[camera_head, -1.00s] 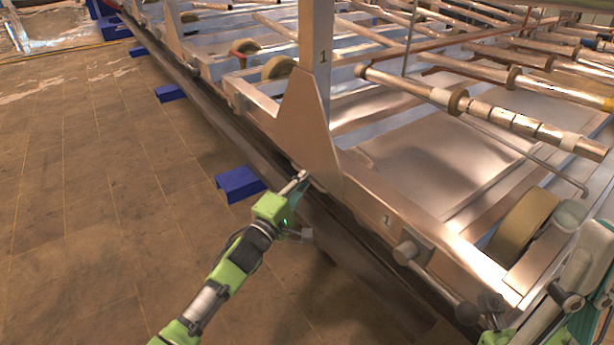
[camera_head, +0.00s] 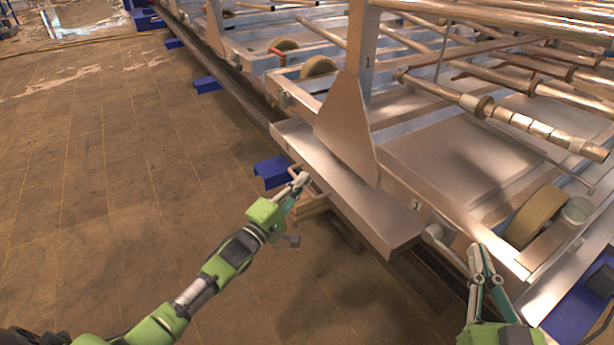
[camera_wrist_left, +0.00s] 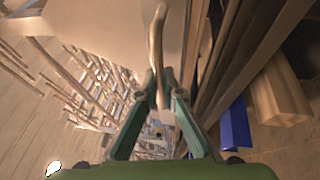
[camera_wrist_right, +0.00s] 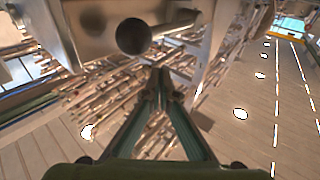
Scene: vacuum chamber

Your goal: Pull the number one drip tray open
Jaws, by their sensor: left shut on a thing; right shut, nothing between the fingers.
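The number one drip tray (camera_head: 365,212) is a flat metal tray, sticking out below the frame post marked 1 (camera_head: 368,60). My left gripper (camera_head: 300,182) is at the tray's outer edge. In the left wrist view its fingers (camera_wrist_left: 160,85) are shut on a thin bent handle (camera_wrist_left: 156,40). The tray's far part is hidden under the frame. My right gripper (camera_head: 478,254) is shut and empty, near the lower right of the frame. In the right wrist view its fingertips (camera_wrist_right: 160,80) meet, below a round dark knob end (camera_wrist_right: 133,36).
A second label 1 (camera_head: 416,205) is on the frame's lower beam. Blue blocks (camera_head: 272,172) stand on the floor along the frame. Metal rollers (camera_head: 500,112) and a tan wheel (camera_head: 535,215) are on the frame. The brown floor at left is clear.

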